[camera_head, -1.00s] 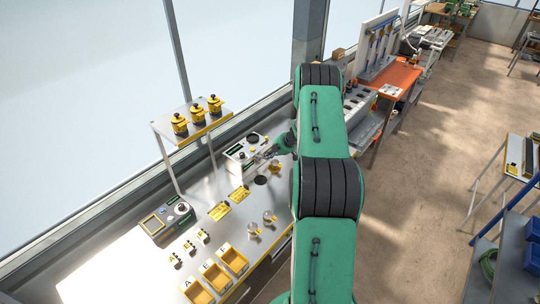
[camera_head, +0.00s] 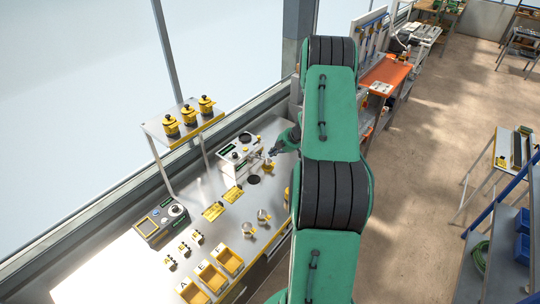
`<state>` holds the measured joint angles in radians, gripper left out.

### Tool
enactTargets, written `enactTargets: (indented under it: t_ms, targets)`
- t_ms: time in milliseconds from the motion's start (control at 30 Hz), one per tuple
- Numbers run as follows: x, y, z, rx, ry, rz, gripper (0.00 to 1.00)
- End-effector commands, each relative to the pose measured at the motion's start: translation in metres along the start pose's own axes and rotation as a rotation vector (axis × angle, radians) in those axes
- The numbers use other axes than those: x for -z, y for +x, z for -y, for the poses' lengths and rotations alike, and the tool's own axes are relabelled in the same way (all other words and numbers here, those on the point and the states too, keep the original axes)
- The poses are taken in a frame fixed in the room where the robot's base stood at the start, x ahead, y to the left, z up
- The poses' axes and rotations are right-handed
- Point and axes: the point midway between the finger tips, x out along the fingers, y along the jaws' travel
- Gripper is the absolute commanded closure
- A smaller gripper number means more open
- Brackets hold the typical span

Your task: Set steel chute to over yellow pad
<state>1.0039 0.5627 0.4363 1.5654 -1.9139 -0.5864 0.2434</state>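A pale seeder unit (camera_head: 236,152) stands at the back of the steel bench, with a dark display on its front. A thin grey part, which looks like the steel chute (camera_head: 261,158), sticks out from its right side. A small yellow patch, perhaps the yellow pad (camera_head: 267,169), shows just below and to the right of it. My gripper (camera_head: 272,153) is at the right end of the chute, over or beside the yellow patch. Its fingers are too small to tell whether they are open, shut or touching the chute.
A black disc (camera_head: 253,180) lies in front of the unit. Yellow cards (camera_head: 213,211), clear cups (camera_head: 247,230), yellow bins (camera_head: 211,277) and a control box (camera_head: 160,223) stand nearer. A raised shelf (camera_head: 186,124) holds yellow pots. My arm hides the bench's right side.

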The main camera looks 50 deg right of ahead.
Motion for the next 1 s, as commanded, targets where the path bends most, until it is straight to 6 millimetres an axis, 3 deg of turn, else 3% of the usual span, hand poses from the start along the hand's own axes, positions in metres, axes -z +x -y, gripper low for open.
enactTargets:
  t_ms: [1000]
  targets:
    - [-0.010, 0.000, -0.004, 0.035, -0.069, -0.037, 1.00]
